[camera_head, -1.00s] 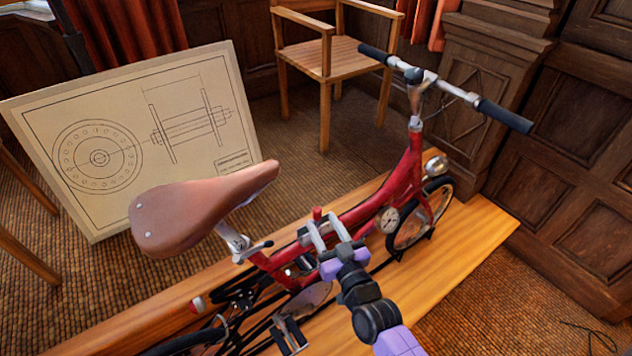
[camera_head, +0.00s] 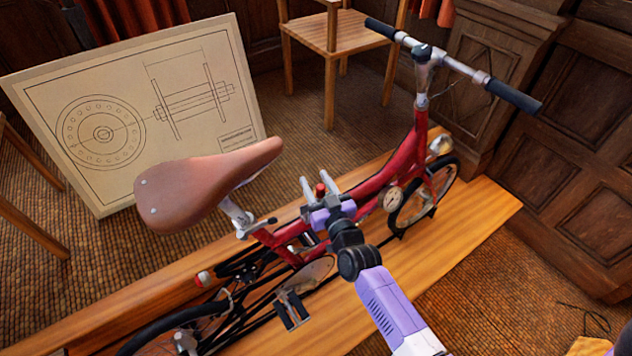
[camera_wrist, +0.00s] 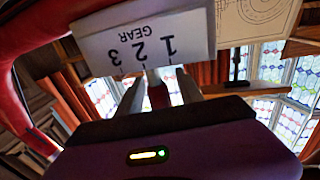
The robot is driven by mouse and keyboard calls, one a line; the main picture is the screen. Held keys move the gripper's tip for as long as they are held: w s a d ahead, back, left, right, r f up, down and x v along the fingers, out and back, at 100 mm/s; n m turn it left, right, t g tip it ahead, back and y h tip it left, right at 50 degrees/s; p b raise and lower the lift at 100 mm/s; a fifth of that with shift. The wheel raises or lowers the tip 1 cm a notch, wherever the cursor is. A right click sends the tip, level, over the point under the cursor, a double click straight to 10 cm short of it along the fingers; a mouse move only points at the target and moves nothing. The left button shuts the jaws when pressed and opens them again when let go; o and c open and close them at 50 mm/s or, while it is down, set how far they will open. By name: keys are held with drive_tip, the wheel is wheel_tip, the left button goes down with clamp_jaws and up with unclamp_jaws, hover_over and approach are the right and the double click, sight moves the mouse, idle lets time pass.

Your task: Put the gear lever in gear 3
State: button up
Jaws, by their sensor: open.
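The red bicycle (camera_head: 405,158) stands on a wooden bench. The gear lever's red knob (camera_head: 320,189) shows at the top tube in the head view. In the wrist view, a white plate (camera_wrist: 195,30) reads GEAR 1 2 3, upside down. The red lever (camera_wrist: 157,92) shows just below the plate, near the 2 mark; its exact slot cannot be told. My gripper (camera_head: 318,181) is open, with one finger on each side of the red knob. The fingers also show in the wrist view (camera_wrist: 158,82), apart, with the lever between them. Contact cannot be seen.
The brown saddle (camera_head: 205,180) is left of my gripper and the handlebar (camera_head: 455,68) is at upper right. A round dial (camera_head: 393,199) sits on the frame. A drawing board (camera_head: 215,75) and wooden chair (camera_head: 330,32) stand behind the bench (camera_head: 480,215).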

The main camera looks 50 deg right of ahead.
clamp_jaws()
idle(1.4)
